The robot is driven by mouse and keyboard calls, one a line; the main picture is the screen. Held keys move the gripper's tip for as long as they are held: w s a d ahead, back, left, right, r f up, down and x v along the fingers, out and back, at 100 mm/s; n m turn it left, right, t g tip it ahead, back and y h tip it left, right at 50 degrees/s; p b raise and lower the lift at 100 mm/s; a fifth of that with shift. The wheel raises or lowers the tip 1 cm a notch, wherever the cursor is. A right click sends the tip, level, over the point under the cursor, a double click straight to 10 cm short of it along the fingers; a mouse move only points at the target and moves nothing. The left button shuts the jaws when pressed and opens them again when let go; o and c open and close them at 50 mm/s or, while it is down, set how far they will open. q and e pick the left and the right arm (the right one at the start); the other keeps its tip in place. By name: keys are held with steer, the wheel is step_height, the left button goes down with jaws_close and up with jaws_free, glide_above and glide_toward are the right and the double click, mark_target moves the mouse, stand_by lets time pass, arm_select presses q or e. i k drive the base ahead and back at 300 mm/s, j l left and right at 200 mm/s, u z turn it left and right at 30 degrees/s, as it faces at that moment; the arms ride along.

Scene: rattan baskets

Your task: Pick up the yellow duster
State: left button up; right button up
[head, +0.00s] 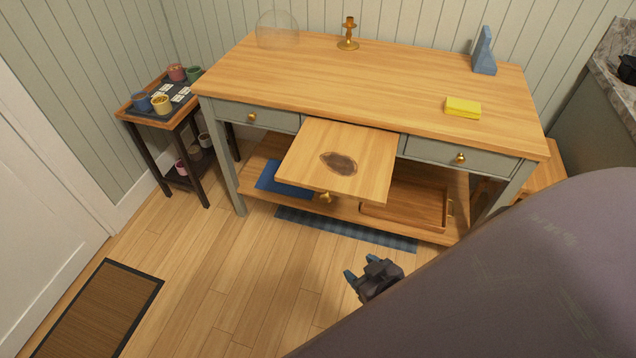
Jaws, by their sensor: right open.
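The yellow duster (462,108) is a small flat block lying on the wooden table top, near its right front part. My right gripper (361,268) is open and empty, low in front of the table, well below and to the left of the duster. Its arm covers the lower right of the view. My left gripper is not in view.
A board with a dark oval patch (372,182) juts out from the table front. A blue wedge-shaped object (484,52), a brass candlestick (348,34) and a glass dome (278,30) stand along the table's back. Table space around the duster is clear.

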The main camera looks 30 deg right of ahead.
mark_target(454, 106)
steer(key=z, duration=1.9)
